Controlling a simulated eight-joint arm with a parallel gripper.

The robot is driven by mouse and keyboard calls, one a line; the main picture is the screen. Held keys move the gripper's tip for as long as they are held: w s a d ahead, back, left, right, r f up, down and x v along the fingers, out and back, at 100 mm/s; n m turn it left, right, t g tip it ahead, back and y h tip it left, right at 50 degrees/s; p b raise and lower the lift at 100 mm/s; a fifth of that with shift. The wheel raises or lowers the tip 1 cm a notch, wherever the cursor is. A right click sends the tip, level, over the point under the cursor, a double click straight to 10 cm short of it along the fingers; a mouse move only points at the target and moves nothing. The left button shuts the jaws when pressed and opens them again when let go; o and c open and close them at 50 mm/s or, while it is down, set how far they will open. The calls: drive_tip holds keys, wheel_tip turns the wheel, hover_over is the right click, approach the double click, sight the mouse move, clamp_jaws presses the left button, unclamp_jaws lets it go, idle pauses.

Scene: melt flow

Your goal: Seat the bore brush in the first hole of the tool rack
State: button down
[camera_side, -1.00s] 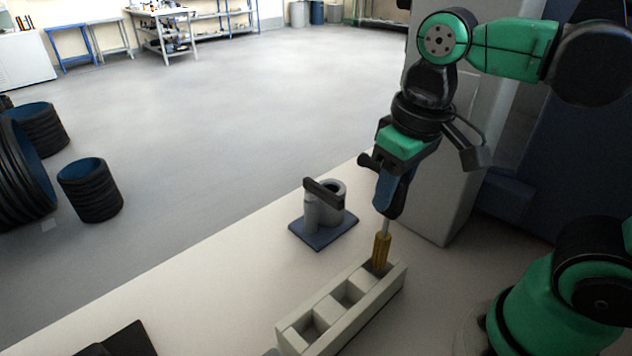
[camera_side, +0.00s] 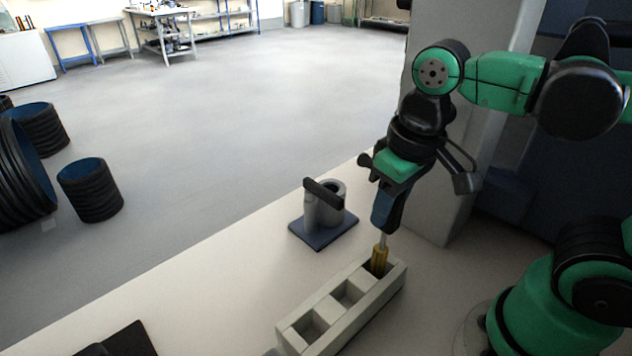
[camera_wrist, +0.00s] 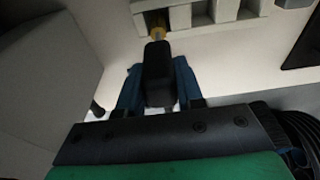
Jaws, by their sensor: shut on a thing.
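The bore brush (camera_side: 380,258) has a yellow-brown bristle head and a thin grey stem. My gripper (camera_side: 383,228) is shut on its upper end and holds it nearly upright. The light grey tool rack (camera_side: 340,312) stands on the table with three square holes in a row. The brush head is partly inside the hole at the far right end, its lower part hidden by the rack wall. In the wrist view the brush head (camera_wrist: 157,31) shows beyond the fingers (camera_wrist: 158,75), at the end hole of the rack (camera_wrist: 182,18).
A grey cylindrical fixture with a dark bar (camera_side: 325,205) stands on a blue base plate behind the rack. A dark flat object (camera_side: 120,341) lies at the table's front left. The table between them is clear.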

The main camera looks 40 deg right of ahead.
drive_tip(key=shift+f, duration=0.95)
drive_tip(key=shift+c, duration=2.4)
unclamp_jaws()
drive_tip(key=shift+s+r, duration=0.25)
drive_tip(key=shift+r, duration=1.15)
drive_tip(key=shift+s+r, duration=0.2)
drive_tip(key=shift+r, duration=1.2)
drive_tip(key=w+d+f+t, duration=0.3)
drive_tip(key=w+f+t, duration=0.1)
drive_tip(key=w+t, duration=0.1)
drive_tip(key=shift+w+f, duration=0.15)
drive_tip(key=shift+w, duration=0.6)
